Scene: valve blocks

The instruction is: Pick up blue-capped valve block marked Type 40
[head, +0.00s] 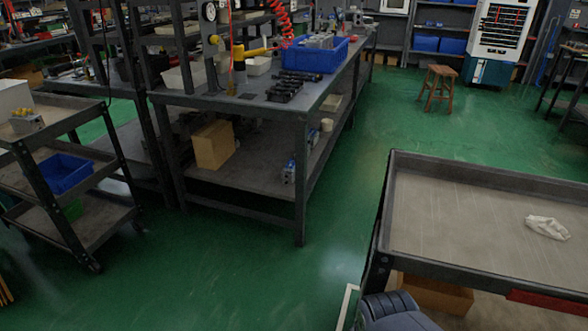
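A small grey block with blue parts (289,172) stands on the lower shelf of the middle workbench, near its right front corner. It may be a blue-capped valve block, but it is too small to read any marking. Another small grey block with yellowish tops (27,121) sits on the upper tray of the left cart. No Type 40 marking is legible anywhere. My gripper is not in view.
The workbench (230,104) carries a blue bin (315,58) and black parts (293,84); a cardboard box (213,145) is on its lower shelf. A cart (470,215) with a crumpled cloth (547,227) stands right. Green floor (330,215) is clear between them.

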